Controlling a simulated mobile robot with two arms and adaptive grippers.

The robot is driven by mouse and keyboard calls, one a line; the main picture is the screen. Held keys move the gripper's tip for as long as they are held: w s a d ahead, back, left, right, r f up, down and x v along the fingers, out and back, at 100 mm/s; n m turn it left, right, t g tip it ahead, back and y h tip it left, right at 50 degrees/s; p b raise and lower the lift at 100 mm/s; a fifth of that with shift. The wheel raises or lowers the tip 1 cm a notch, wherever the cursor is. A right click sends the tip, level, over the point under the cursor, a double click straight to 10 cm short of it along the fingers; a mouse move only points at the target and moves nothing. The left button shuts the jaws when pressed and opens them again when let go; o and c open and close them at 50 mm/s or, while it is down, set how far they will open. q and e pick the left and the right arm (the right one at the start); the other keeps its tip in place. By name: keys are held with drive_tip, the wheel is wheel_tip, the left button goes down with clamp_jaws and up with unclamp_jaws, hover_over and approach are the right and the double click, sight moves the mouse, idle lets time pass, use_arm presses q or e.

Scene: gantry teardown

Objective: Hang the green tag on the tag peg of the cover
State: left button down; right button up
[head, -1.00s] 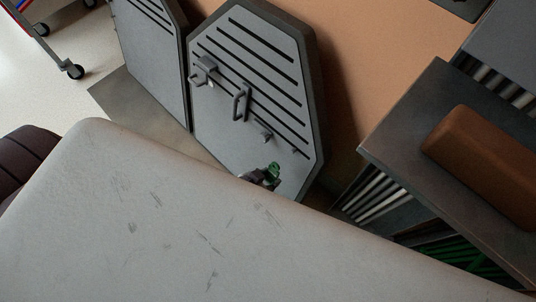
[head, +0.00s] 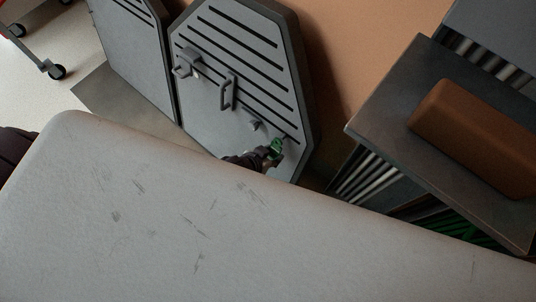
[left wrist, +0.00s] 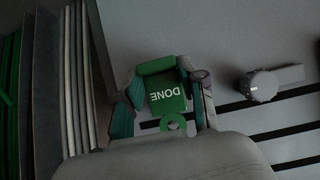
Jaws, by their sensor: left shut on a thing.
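The grey eight-sided cover (head: 205,125) with dark slots leans in the upper middle of the head view. My left gripper (head: 271,156) is shut on the green tag (head: 276,147) in front of the cover's lower right part. In the left wrist view the tag (left wrist: 167,92) sits between the fingers (left wrist: 165,95), its word DONE upside down and its ring toward the bottom edge. A grey knob (left wrist: 262,85) on the cover is right of the gripper there; the head view shows a knob (head: 255,125) above the gripper. I cannot make out the tag peg for certain. My right gripper is out of view.
The cover bears a handle (head: 228,92) and a bracket (head: 186,62). A second grey panel (head: 135,60) stands to its left. At right a dark shelf (head: 375,120) carries a brown block (head: 475,137). A wheeled cart (head: 50,68) stands at far left.

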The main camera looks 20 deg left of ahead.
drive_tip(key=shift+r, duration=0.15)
use_arm(q)
drive_tip(key=shift+w+d+f, duration=0.2)
drive_tip(key=shift+w+d, duration=0.1)
drive_tip(key=shift+w, duration=0.45)
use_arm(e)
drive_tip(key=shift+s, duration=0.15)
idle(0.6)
use_arm(q)
drive_tip(key=shift+w+d+f, duration=0.15)
drive_tip(key=shift+w+d, duration=0.05)
drive_tip(key=shift+w, duration=0.35)
drive_tip(key=c, duration=0.6)
unclamp_jaws()
drive_tip(key=shift+s, duration=0.1)
drive_tip(key=p+v, duration=0.1)
drive_tip(key=v, duration=0.4)
drive_tip(key=s+f+v, duration=0.1)
drive_tip(key=v, duration=0.4)
drive_tip(key=p+v, duration=0.1)
drive_tip(key=v, duration=0.4)
drive_tip(key=shift+s+a+f+p, duration=0.15)
drive_tip(key=shift+s+a+p, duration=0.15)
drive_tip(key=shift+a+p, duration=0.1)
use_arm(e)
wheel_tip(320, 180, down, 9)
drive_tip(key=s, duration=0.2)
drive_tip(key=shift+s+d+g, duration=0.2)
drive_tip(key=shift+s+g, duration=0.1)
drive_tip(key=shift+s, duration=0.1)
